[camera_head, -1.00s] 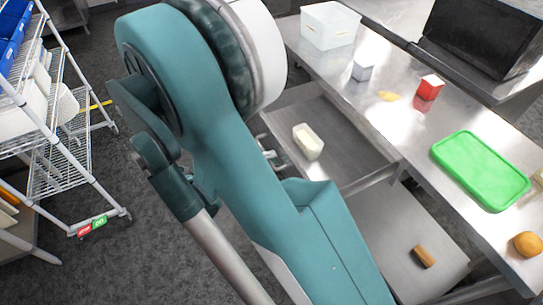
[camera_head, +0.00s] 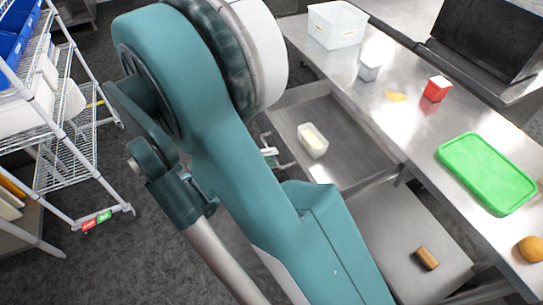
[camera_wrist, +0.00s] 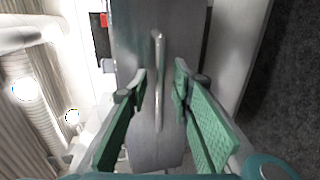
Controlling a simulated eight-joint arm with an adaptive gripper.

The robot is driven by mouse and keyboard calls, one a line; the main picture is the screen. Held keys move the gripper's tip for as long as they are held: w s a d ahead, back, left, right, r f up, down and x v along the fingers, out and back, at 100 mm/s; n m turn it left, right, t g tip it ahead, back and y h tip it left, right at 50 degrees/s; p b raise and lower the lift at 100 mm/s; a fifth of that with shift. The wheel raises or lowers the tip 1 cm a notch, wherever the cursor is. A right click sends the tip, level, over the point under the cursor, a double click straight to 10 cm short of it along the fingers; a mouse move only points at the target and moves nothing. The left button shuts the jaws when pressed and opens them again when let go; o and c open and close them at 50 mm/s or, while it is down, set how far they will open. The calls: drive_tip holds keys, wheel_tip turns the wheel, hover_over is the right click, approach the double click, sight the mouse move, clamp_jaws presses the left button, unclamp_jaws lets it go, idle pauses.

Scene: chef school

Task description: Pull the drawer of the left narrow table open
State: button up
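The drawer (camera_head: 350,145) of the steel table (camera_head: 395,125) is pulled well out, and its inside shows in the head view. A small white tub (camera_head: 313,142) lies in it. In the wrist view the grey drawer front (camera_wrist: 180,30) carries an upright bar handle (camera_wrist: 159,80). My gripper (camera_wrist: 160,72) is open, its green-padded fingers apart on either side of the handle, with gaps visible on both sides. In the head view my arm hides most of the gripper and the drawer front.
A brown block (camera_head: 427,257) lies on the lower shelf. A wire rack (camera_head: 60,130) stands left, with bare floor between.

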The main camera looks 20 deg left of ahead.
drive_tip(key=shift+v, duration=2.8)
drive_tip(key=w+a+r+y+p, duration=0.1)
drive_tip(key=w+r+p, duration=0.1)
drive_tip(key=w+r, duration=0.45)
drive_tip(key=w+a+r+y+p, duration=0.2)
drive_tip(key=w+r, duration=0.2)
drive_tip(key=w, duration=0.5)
drive_tip(key=w+d+r+m+g+y, duration=0.1)
drive_tip(key=w+d+r, duration=0.15)
drive_tip(key=d, duration=0.65)
drive_tip(key=w+d+r+g, duration=0.15)
drive_tip(key=d+r, duration=0.25)
drive_tip(key=d, duration=0.6)
drive_tip(key=s+d+r+m+g+y, duration=0.15)
drive_tip(key=s+d, duration=0.25)
drive_tip(key=d, duration=0.6)
drive_tip(key=s+d+r+m+g+y, duration=0.1)
drive_tip(key=s+d+r+y, duration=0.2)
drive_tip(key=d, duration=0.7)
drive_tip(key=s+d+m+y, duration=0.1)
drive_tip(key=s+d+m, duration=0.1)
drive_tip(key=s+d, duration=0.4)
drive_tip(key=s+d+m+t+y, duration=0.1)
drive_tip(key=s+d+m, duration=0.2)
drive_tip(key=s, duration=1)
drive_tip(key=d, duration=0.3)
drive_tip(key=shift+b, duration=0.3)
